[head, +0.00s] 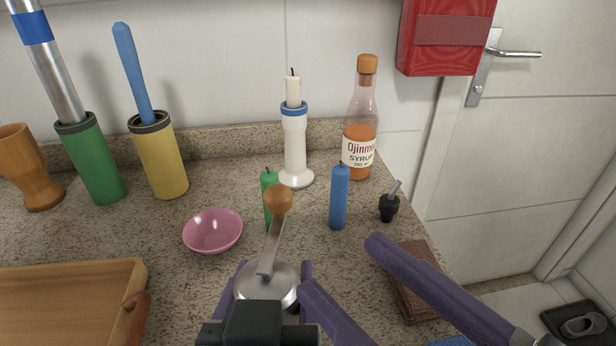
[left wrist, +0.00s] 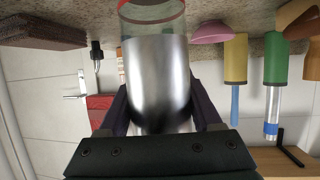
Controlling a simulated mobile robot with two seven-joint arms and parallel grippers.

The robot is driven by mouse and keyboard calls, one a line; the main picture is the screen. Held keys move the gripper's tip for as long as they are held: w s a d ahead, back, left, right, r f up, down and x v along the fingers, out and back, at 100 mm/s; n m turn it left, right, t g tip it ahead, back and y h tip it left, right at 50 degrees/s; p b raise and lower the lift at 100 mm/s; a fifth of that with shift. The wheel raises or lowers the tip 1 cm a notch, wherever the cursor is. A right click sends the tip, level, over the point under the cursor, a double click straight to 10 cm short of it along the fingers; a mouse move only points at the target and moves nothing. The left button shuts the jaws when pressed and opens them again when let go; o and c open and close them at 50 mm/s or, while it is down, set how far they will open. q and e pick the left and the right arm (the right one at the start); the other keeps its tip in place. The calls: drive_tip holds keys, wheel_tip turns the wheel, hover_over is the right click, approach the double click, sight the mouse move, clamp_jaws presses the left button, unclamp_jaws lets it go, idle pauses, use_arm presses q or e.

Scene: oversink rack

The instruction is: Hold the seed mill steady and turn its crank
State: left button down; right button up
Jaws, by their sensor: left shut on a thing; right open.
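The seed mill shows in the head view as a round metal top (head: 280,283) with a crank arm (head: 272,245) that ends in an orange-brown knob (head: 278,199). The crank points away from me. In the left wrist view the mill is a shiny metal cylinder (left wrist: 158,75) with a clear base (left wrist: 152,18) at the countertop. My left gripper (left wrist: 160,105) is shut around the cylinder, one purple finger on each side. My right gripper (head: 338,262) is open and empty, its purple fingers spread to the right of the mill, apart from the knob.
A green candle (head: 269,180) stands close behind the knob. A blue candle (head: 339,197), black pourer (head: 389,208) and syrup bottle (head: 361,130) stand to the right. A pink bowl (head: 213,231) and wooden tray (head: 75,267) are left. A brown textured thing (head: 418,301) lies near the right edge.

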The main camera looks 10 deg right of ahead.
drive_tip(key=n+y, duration=0.1)
drive_tip(key=y, duration=0.1)
drive_tip(key=n+g+y, duration=0.3)
drive_tip(key=g, duration=0.1)
approach(268, 191)
drive_tip(key=w, duration=0.1)
drive_tip(key=x, duration=0.8)
drive_tip(key=f+x, duration=0.1)
drive_tip(key=x, duration=0.3)
clamp_jaws()
